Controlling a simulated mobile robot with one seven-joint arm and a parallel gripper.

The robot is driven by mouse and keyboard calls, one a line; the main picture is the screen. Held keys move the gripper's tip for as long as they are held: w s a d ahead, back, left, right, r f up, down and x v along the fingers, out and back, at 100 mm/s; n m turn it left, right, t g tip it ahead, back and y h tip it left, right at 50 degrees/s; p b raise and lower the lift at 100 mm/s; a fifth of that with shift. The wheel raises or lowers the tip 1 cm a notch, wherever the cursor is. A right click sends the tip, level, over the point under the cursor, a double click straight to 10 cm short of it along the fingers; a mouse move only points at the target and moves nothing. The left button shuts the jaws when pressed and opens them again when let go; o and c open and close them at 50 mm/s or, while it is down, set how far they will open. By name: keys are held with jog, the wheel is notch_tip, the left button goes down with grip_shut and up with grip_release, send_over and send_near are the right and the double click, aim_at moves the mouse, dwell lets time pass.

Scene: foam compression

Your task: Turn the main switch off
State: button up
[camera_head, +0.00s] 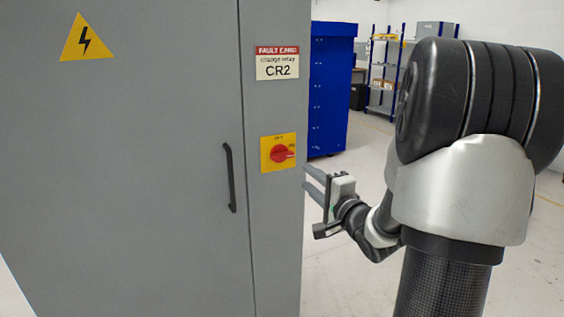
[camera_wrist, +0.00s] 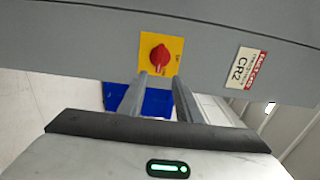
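The main switch is a red rotary knob (camera_head: 281,153) on a yellow plate (camera_head: 269,163), on the right strip of the grey cabinet front. In the wrist view the red knob (camera_wrist: 159,57) sits on its yellow plate (camera_wrist: 148,44) just beyond my fingertips. My gripper (camera_head: 308,180) is to the right of and a little below the switch in the head view. Its two fingers (camera_wrist: 160,80) are apart with nothing between them. The fingertips appear short of the knob; exact distance cannot be told.
The grey cabinet (camera_head: 130,190) has a black door handle (camera_head: 231,178) left of the switch. A fault card reading CR2 (camera_head: 277,63) is above the switch. A blue cabinet (camera_head: 331,90) and shelving (camera_head: 383,75) stand behind. Floor to the right is open.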

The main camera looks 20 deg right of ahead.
aim_at(284, 157)
jog(key=w, duration=1.4)
jog(key=shift+w+a, duration=0.25)
jog(key=shift+b, duration=0.3)
grip_shut()
